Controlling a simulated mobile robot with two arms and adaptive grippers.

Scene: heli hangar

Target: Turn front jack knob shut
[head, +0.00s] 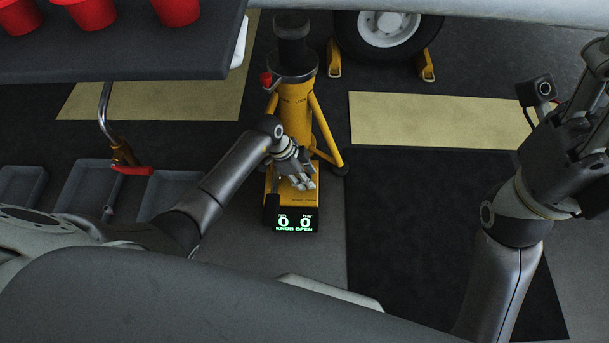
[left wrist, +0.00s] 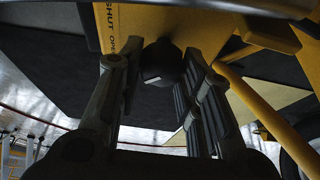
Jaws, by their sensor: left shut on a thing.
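The yellow front jack (head: 296,108) stands on the floor ahead, with a yellow pump box at its foot. A display (head: 296,222) on the box reads 0 mm, 0 bar and "KNOB OPEN". My left gripper (head: 302,182) reaches down over the box and hides the knob in the head view. In the left wrist view the black knob (left wrist: 161,62) sits between the two fingers, below the printed words "SHUT" and "OPEN". My left gripper (left wrist: 155,78) is shut on it. My right gripper (head: 578,150) is raised at the right, away from the jack; its fingers are unclear.
A wheel (head: 388,30) with yellow chocks (head: 427,66) stands behind the jack. A dark shelf (head: 130,50) with red cups (head: 176,10) overhangs the upper left. Grey bins (head: 86,190) stand on the floor at left. A red-handled item (head: 130,170) hangs near them.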

